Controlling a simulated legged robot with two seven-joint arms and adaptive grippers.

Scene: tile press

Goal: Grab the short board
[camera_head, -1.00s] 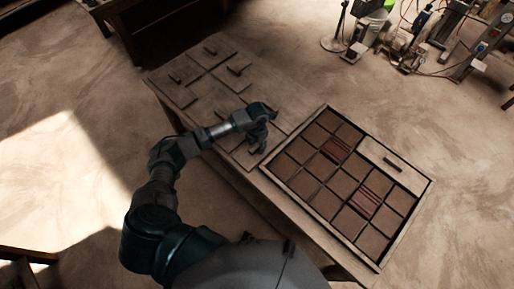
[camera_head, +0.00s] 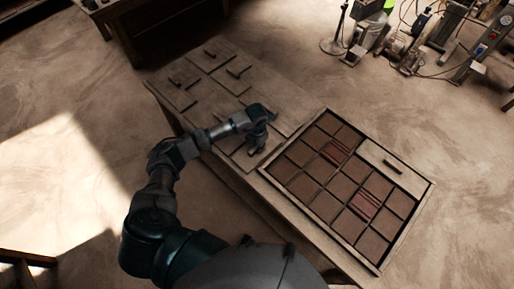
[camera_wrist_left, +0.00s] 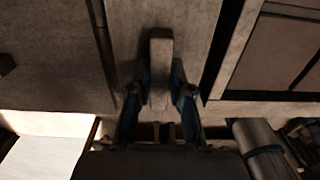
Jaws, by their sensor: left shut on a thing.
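The short board is a flat wooden board (camera_head: 239,157) with a raised handle, lying on the table just left of the tile tray. In the left wrist view its surface (camera_wrist_left: 190,25) fills the middle, and the block-like handle (camera_wrist_left: 160,57) stands between the fingers. My left gripper (camera_head: 257,148) is over this board and partly hides it in the head view. In the left wrist view the left gripper (camera_wrist_left: 160,92) is shut on the handle, one finger on each side. The board appears level with the table. My right gripper is not in view.
Several other boards with handles (camera_head: 218,50) lie on the table's far left. The wooden tray (camera_head: 322,229) holds brown and reddish tiles, and another handled board (camera_head: 376,151) lies on its right corner. Equipment (camera_head: 372,35) stands on the floor at the back right.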

